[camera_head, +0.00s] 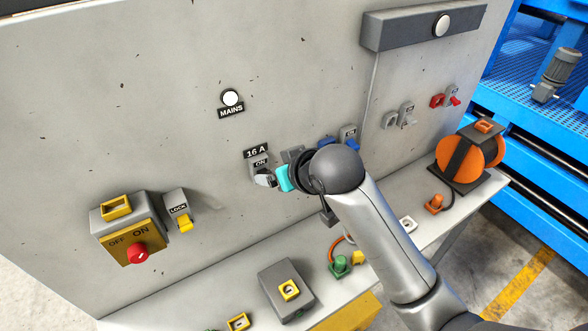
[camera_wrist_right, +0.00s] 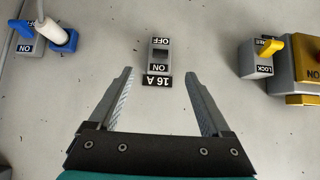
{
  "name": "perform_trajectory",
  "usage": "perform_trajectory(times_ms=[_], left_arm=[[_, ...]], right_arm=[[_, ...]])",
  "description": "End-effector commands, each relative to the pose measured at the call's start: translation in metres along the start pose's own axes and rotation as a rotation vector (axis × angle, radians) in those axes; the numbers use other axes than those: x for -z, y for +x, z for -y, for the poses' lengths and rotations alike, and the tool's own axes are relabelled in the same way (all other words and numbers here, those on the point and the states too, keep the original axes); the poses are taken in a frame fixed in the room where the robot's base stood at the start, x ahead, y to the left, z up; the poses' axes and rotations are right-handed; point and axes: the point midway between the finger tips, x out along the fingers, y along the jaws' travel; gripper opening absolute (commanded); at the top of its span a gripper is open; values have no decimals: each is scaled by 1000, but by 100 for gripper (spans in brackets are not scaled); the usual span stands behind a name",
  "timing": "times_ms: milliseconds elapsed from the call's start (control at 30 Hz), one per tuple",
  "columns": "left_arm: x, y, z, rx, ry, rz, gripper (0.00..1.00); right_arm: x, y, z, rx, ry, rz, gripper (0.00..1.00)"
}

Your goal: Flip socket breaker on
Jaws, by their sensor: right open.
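The socket breaker is a small grey switch (camera_wrist_right: 159,55) with ON and OFF labels, under a black 16 A plate (camera_wrist_right: 157,81), upside down in the wrist view. In the head view the breaker (camera_head: 258,166) is on the grey panel, partly hidden by my right gripper (camera_head: 267,180). In the wrist view my right gripper (camera_wrist_right: 159,72) is open and empty, its fingertips on either side of the breaker in the picture. I cannot tell whether they touch the panel, or which way the breaker is set. My left gripper is not in view.
A yellow LOCK switch (camera_head: 180,212) and an ON/OFF box with a red knob (camera_head: 137,252) are to the left. A white MAINS lamp (camera_head: 230,97) is above. Blue fittings (camera_head: 350,140) are close right of my gripper. A bench (camera_head: 240,295) with connectors lies below.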

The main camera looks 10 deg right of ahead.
Motion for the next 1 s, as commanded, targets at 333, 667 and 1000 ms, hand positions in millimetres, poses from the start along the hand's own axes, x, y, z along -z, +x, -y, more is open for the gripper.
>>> perform_trajectory(times_ms=[333,667,1000], left_arm=[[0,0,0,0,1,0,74],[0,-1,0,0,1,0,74],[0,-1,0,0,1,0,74]], right_arm=[[0,-55,0,-1,-2,-2,82],[0,-76,0,0,1,0,82],[0,-76,0,0,0,0,82]])
